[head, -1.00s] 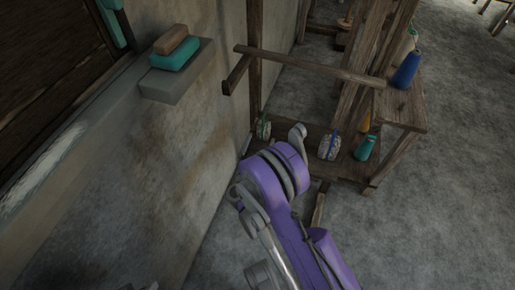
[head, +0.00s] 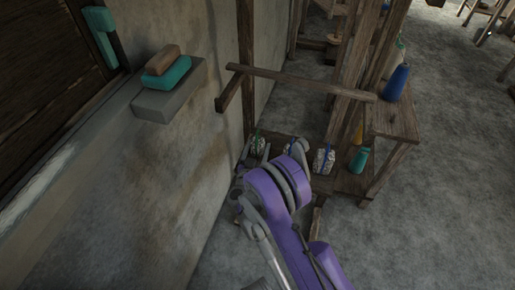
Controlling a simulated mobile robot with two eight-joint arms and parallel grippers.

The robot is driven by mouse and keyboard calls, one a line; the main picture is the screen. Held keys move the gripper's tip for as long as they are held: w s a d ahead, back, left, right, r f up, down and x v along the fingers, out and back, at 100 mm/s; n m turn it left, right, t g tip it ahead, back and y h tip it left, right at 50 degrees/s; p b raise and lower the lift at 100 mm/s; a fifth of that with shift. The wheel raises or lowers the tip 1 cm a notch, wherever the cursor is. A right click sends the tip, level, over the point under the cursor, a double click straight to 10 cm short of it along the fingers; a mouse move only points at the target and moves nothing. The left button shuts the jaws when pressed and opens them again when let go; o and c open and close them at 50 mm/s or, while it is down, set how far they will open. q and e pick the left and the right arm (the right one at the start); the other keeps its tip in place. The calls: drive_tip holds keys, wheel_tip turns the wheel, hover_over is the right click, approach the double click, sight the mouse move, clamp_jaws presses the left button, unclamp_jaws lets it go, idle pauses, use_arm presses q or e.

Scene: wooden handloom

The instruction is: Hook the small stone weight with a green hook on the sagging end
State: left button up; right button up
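A small stone weight with a green hook (head: 257,145) stands on the low shelf of the wooden loom stand, near the wall, at the left of a short row. Two other stone weights have blue hooks: one (head: 290,147) is partly hidden behind my arm, the other (head: 323,160) is farther right. My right gripper (head: 284,154) is near the weights at the end of my purple arm. My own links largely cover it, so its opening and any contact are unclear. My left gripper is out of view. I cannot make out a sagging end.
A wooden bar (head: 300,82) crosses above the weights. A wall ledge (head: 157,106) holds two blocks.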

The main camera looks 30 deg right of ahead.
clamp_jaws()
drive_tip(key=shift+r+p, duration=0.65)
drive_tip(key=shift+r, duration=0.65)
drive_tip(key=shift+s+a+f, duration=0.1)
drive_tip(key=shift+s+a, duration=0.25)
drive_tip(key=shift+a, duration=0.1)
drive_tip(key=b+v, duration=0.1)
drive_tip(key=v, duration=0.3)
drive_tip(key=shift+s, duration=0.1)
drive_tip(key=b+v, duration=0.2)
drive_tip(key=v, duration=0.6)
drive_tip(key=shift+s+a, duration=0.25)
drive_tip(key=shift+s, duration=0.05)
drive_tip(key=shift+s, duration=0.1)
